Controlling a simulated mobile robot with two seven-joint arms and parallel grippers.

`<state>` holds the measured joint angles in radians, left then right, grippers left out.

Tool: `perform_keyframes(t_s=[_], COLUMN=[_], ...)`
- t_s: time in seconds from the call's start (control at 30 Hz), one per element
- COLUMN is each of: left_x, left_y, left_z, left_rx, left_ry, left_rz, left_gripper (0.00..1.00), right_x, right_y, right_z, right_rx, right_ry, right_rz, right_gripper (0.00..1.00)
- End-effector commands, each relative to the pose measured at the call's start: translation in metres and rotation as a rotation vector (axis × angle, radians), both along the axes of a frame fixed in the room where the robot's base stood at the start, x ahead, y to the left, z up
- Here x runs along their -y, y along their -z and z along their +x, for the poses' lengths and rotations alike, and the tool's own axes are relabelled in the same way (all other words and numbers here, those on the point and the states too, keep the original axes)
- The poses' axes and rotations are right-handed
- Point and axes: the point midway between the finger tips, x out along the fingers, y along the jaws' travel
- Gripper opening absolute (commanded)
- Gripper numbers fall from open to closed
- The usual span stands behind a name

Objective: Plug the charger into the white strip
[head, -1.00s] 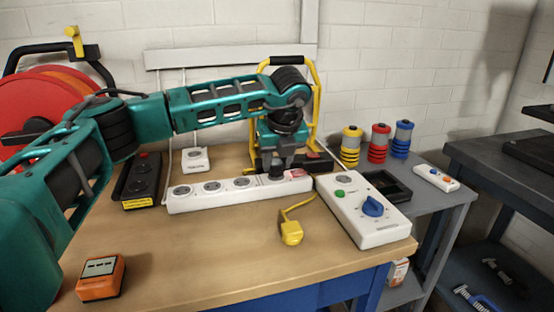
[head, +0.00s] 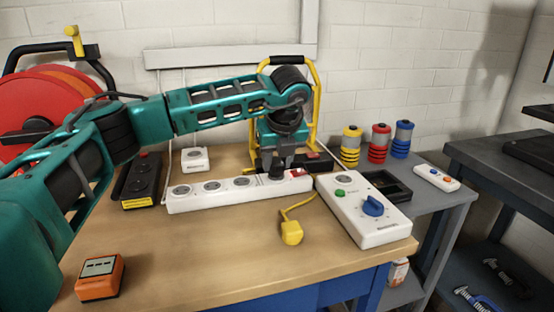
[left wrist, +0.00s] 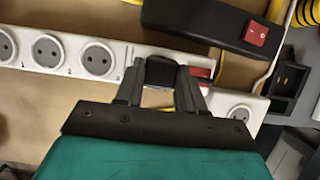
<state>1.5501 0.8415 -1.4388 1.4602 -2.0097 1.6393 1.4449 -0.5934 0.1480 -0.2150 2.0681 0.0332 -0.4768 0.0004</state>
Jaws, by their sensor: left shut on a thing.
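The white strip (head: 225,194) lies across the middle of the wooden bench, with a row of round sockets and a red switch (head: 298,173) near its right end. My left gripper (head: 276,165) is over the strip, just left of the switch. It is shut on the black charger (head: 276,173), which also shows between the fingers in the left wrist view (left wrist: 161,71). The charger is at the strip's rightmost socket position and covers it. Its prongs are hidden, so I cannot tell how deep it sits. Three bare sockets lie to its left. My right gripper is not in view.
A black strip (head: 140,182) and a small white socket box (head: 195,159) stand behind left. A yellow plug (head: 291,233) lies in front. A white box with a blue knob (head: 363,211) is to the right. An orange meter (head: 100,278) is front left. The front bench middle is clear.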

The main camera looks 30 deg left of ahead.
Motion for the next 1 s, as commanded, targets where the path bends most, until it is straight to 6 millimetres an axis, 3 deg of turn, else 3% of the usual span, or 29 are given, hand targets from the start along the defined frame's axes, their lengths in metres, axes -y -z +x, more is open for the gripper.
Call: perform_keyframes(t_s=[0.53, 0.57, 0.83, 1.0], left_x=[0.0001, 0.0001, 0.0, -0.0001], left_y=[0.0083, 0.0072, 0.0072, 0.0072], left_z=[0.0, 0.0001, 0.0, -0.0001], left_rx=[0.0, 0.001, 0.0, 0.0], left_ry=[0.0, 0.0, 0.0, 0.0], left_rz=[0.0, -0.001, 0.0, 0.0], left_gripper=[0.02, 0.41, 0.67, 0.68], right_x=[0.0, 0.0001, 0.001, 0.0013], right_y=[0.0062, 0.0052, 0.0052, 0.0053], right_z=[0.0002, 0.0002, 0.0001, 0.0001], right_rx=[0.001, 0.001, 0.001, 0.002], right_ry=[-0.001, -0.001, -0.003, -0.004], right_rz=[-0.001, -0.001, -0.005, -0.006], right_gripper=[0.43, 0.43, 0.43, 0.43])
